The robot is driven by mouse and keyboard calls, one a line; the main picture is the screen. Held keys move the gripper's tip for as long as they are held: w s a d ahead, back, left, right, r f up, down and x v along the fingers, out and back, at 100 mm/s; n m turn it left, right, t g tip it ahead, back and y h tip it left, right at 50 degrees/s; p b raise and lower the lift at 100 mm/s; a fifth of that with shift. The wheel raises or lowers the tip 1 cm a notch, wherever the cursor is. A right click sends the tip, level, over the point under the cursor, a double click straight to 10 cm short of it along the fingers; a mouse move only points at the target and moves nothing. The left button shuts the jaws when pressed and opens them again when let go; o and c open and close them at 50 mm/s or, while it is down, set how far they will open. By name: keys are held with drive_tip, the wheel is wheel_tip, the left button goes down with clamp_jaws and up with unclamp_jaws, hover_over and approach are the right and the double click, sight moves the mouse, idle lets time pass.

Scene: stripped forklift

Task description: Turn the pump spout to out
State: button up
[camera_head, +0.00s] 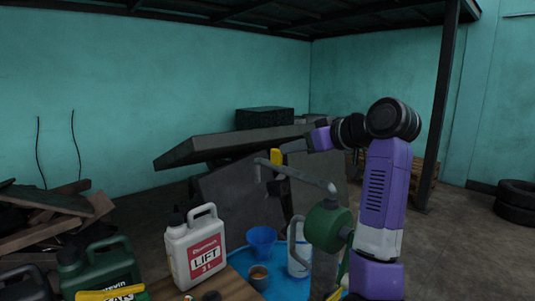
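The pump has a round green body (328,226) in the lower middle right. A grey pipe that looks like its spout (300,175) runs from above the body up and left, and its far end turns down. A yellow piece (276,157) shows beside the pipe near that end; I cannot tell if it is attached. A curved grey bar stands left of the body. My gripper (322,140) seems to be at the end of my purple arm, above and behind the pipe, apart from it in the picture. Its fingers are not clear.
A white LIFT jug (195,250), a dark green canister (98,268) and a cup (259,277) stand at the front. A blue funnel (262,240) and a clear container (299,255) are beside the blue tray (288,287). A dark post (438,110) rises right of my arm.

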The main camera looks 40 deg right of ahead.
sight(277, 153)
drive_tip(key=shift+a+f, duration=0.1)
drive_tip(key=shift+f, duration=0.15)
drive_tip(key=p+x, duration=0.2)
drive_tip(key=x, duration=0.5)
drive_tip(key=shift+w+f, duration=0.2)
drive_tip(key=shift+w, duration=0.05)
drive_tip(key=shift+c, duration=0.2)
clamp_jaws()
idle(0.9)
